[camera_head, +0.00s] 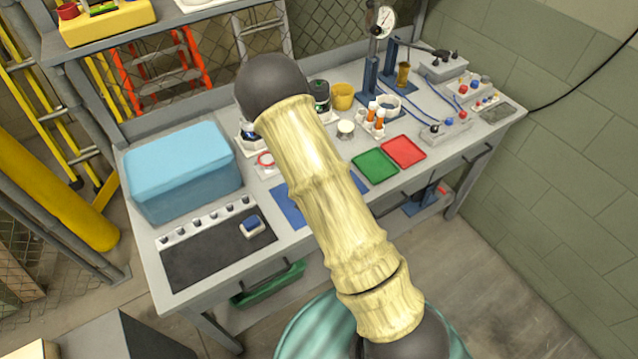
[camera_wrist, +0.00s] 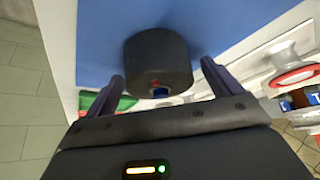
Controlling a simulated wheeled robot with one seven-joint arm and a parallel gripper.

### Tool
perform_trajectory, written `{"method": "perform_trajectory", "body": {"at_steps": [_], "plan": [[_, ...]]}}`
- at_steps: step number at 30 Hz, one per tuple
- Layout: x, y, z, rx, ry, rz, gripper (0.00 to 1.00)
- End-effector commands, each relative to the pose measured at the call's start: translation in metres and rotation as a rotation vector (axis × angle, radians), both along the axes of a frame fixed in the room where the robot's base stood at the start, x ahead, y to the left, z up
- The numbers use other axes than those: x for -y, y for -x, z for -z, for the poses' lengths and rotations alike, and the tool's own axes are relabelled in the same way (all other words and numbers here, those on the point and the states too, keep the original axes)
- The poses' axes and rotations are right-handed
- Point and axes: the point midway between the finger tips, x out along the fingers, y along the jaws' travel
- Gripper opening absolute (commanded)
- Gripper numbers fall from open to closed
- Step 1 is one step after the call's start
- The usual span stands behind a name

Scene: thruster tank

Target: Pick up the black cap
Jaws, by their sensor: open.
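The black cap (camera_wrist: 158,58) is a short dark cylinder on the blue mat (camera_wrist: 100,45) in the wrist view. Its near end shows a small red and blue spot. My gripper (camera_wrist: 163,72) is open, with one dark finger on each side of the cap. Gaps show between the fingers and the cap, and nothing is gripped. In the head view, parts of the blue mat (camera_head: 291,207) show on the workbench beside my arm. My arm hides the cap and the gripper there.
A blue box (camera_head: 180,170) and a dark mat (camera_head: 210,255) are at the bench's left. Green (camera_head: 375,166) and red (camera_head: 404,151) trays lie right of my arm. A red ring (camera_wrist: 297,76) stands right of the gripper. Bottles and instruments crowd the back.

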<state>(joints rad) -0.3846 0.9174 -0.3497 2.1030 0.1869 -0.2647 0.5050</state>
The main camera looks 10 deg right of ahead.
Motion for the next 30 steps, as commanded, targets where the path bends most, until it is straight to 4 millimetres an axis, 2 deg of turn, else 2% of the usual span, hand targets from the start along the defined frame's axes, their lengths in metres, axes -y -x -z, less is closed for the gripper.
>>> {"method": "perform_trajectory", "body": {"at_steps": [4, 5, 9, 12, 23, 30], "plan": [[0.000, 0.000, 0.000, 0.000, 0.000, 0.000, 0.90], [0.000, 0.000, 0.000, 0.000, 0.000, 0.000, 0.86], [0.000, 0.000, 0.000, 0.000, 0.000, 0.000, 0.59], [0.000, 0.000, 0.000, 0.000, 0.000, 0.000, 0.42], [0.000, -0.001, -0.005, 0.002, 0.000, 0.000, 0.42], [0.000, -0.001, -0.034, 0.005, -0.001, 0.000, 0.42]]}}
